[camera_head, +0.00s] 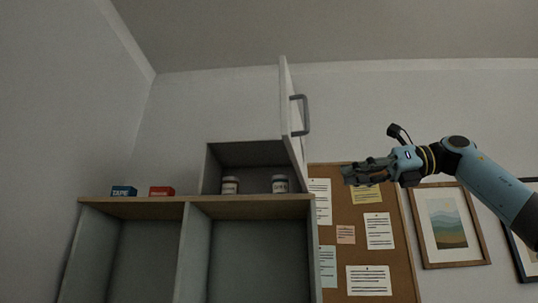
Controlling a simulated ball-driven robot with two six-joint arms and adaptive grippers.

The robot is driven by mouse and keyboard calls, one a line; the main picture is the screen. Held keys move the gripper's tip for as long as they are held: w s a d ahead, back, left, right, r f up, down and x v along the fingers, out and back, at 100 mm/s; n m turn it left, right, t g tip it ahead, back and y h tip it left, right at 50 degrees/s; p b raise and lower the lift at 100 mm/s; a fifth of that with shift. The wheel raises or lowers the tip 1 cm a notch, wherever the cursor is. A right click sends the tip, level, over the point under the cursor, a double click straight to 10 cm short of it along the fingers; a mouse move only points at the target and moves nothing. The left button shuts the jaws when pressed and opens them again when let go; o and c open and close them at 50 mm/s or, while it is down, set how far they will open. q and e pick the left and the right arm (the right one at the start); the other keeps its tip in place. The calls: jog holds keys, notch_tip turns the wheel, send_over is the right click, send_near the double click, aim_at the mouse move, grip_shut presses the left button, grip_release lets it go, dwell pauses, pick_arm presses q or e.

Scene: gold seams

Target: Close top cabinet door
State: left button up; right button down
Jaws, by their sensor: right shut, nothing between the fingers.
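The top cabinet (207,168) stands on a wooden shelf top in the middle of the head view. Its white door (286,105) is hinged on the right side and stands open, seen nearly edge-on. A grey handle (305,115) is on the door's right-hand face. Two white jars (230,185) (279,184) stand inside the cabinet. My right gripper (350,174) is to the right of the door and below the handle, apart from both. It is shut and empty, and points left. My left gripper is not in view.
A blue TAPE box (123,191) and a red box (161,191) sit on the shelf top (135,200), left of the cabinet. Open shelf compartments lie below. A cork board (345,250) with papers and a framed picture (449,228) hang on the wall behind my right arm.

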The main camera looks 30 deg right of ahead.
jog(key=s+d+r+t, duration=0.1)
jog(key=s+d+r, duration=0.1)
jog(key=s+r, duration=0.35)
jog(key=p, duration=0.6)
send_near(293, 146)
jog(key=shift+n, duration=0.4)
jog(key=x, duration=0.6)
jog(key=shift+a+r, duration=0.1)
jog(key=shift+a, duration=0.2)
jog(key=shift+w+a+t, duration=0.25)
jog(key=shift+a+t, duration=0.05)
jog(key=shift+a, duration=0.05)
jog(key=shift+w, duration=0.1)
